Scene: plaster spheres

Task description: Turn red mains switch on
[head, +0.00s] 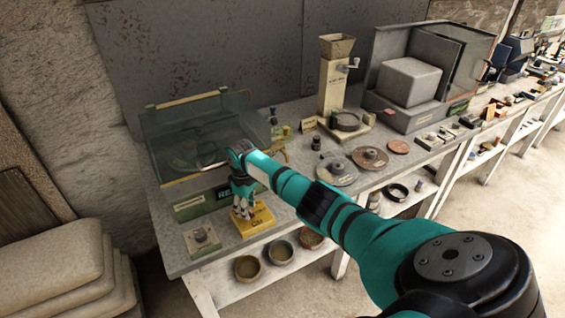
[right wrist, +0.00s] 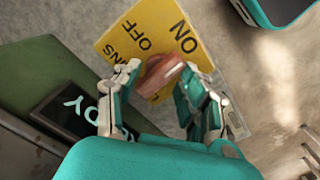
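The red mains switch (right wrist: 163,74) is a dull red knob on a yellow plate (right wrist: 128,42) lettered ON and OFF. In the right wrist view the knob lies between the fingertips of my right gripper (right wrist: 163,72). The fingers stand apart on either side of it, and I see no clear grip. In the head view my right gripper (head: 243,212) points down over the yellow box (head: 258,222) at the bench's front edge. There the gripper hides the knob. My left gripper is not in view.
A green machine with a glass cover (head: 170,130) and a small lit display (right wrist: 72,110) stands beside the switch. A grey box with a knob (head: 202,238) sits to the left. Bowls (head: 248,267) lie on the shelf below. Discs (head: 337,168) and a hopper (head: 336,45) stand to the right.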

